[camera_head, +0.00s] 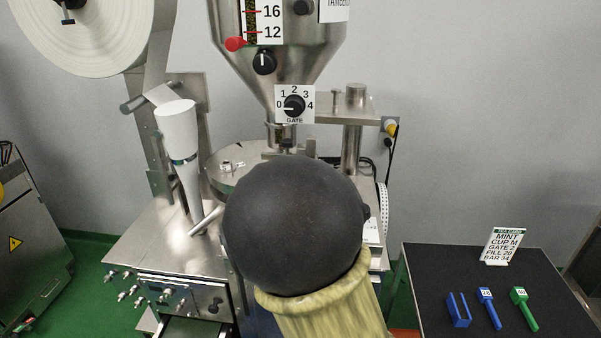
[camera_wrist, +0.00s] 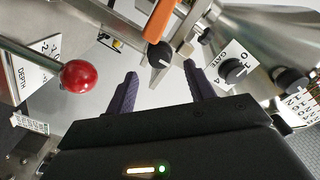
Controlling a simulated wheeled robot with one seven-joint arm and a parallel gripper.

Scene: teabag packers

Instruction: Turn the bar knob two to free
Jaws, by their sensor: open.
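My gripper (camera_wrist: 161,72) is open in the wrist view, with its two dark fingers apart and nothing between them. A black knob (camera_wrist: 158,55) with a light pointer mark lies just beyond the fingertips, roughly between them and apart from them. It sits beside an orange bar (camera_wrist: 163,20). I see no readable label on it, so I cannot tell for sure that it is the bar knob or its setting. In the head view my dark rounded arm link hides my gripper and the middle of the machine.
The gate knob (camera_head: 294,105) points near 0; it also shows in the wrist view (camera_wrist: 233,70). A red ball handle (camera_wrist: 78,76) is left of my fingers. A steel hopper (camera_head: 285,50) rises behind. A dark table (camera_head: 440,270) holds blue and green pieces and a card (camera_head: 502,246) reading BAR 34.

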